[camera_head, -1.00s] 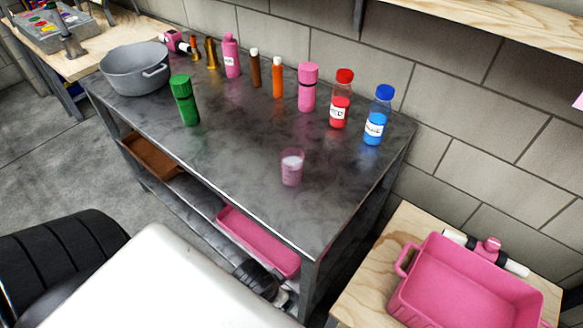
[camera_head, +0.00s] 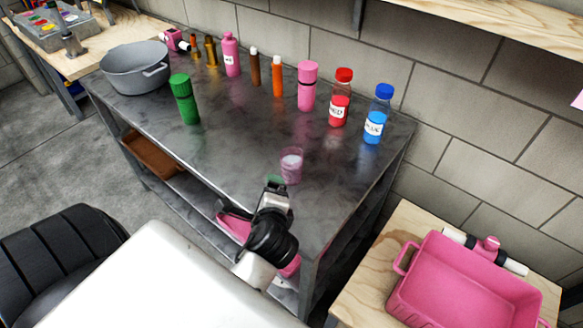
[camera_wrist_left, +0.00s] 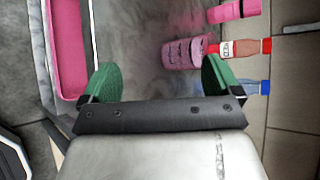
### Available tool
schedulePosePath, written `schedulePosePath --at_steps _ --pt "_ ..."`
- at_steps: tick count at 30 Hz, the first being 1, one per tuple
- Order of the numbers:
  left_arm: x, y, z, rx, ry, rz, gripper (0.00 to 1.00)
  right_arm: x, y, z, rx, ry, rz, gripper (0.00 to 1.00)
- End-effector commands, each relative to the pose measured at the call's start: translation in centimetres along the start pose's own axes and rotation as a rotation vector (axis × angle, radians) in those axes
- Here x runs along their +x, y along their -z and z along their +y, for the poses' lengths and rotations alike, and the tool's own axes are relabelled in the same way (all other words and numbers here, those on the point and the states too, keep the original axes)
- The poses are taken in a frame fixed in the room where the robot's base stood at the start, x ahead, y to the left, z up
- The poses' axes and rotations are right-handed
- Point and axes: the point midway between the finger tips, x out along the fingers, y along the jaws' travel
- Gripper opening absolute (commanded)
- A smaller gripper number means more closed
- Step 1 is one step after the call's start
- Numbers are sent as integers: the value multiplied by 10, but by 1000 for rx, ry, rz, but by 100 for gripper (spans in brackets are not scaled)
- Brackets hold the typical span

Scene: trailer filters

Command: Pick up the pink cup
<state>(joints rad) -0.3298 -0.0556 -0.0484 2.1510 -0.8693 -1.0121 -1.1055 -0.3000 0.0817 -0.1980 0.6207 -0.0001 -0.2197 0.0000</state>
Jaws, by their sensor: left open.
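The pink cup (camera_head: 291,167) is small and translucent and stands upright on the dark metal table near its front right part. My left gripper (camera_head: 276,182) is just in front of the cup, at the table's front edge, and hides a little of the table there. In the left wrist view my left gripper (camera_wrist_left: 162,70) is open, with green fingertips spread wide and nothing between them. The cup (camera_wrist_left: 183,53) shows there just beyond the tips, closer to the right-hand finger. I cannot tell whether that finger touches it. My right gripper is not in view.
On the metal table (camera_head: 235,165), a green bottle (camera_head: 185,100) and grey pot (camera_head: 135,70) stand left. Pink (camera_head: 307,88), red (camera_head: 340,100) and blue (camera_head: 376,115) bottles stand behind the cup. A pink tray (camera_head: 465,285) sits on a wooden table at right.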

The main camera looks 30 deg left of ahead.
Motion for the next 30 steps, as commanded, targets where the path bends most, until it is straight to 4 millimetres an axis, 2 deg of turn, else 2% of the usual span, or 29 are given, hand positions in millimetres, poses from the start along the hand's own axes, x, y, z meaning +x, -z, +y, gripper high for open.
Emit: schedulePosePath --at_steps 3,6,9,12,16,22,27,30 --pt "15 8 -35 416 160 -124 92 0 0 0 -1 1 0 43" --pt "20 17 -58 727 249 -222 92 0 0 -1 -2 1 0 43" --pt "22 27 -73 950 299 -295 92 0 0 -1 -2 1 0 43" --pt "23 33 -80 1079 325 -339 92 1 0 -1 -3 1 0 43" --pt "30 41 -72 1137 334 -357 92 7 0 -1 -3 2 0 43" --pt "48 56 -36 1139 333 -356 92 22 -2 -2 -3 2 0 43" --pt "60 66 -15 1135 335 -357 92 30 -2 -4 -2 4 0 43" --pt "66 63 -24 1131 335 -358 92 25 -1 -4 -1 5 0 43"
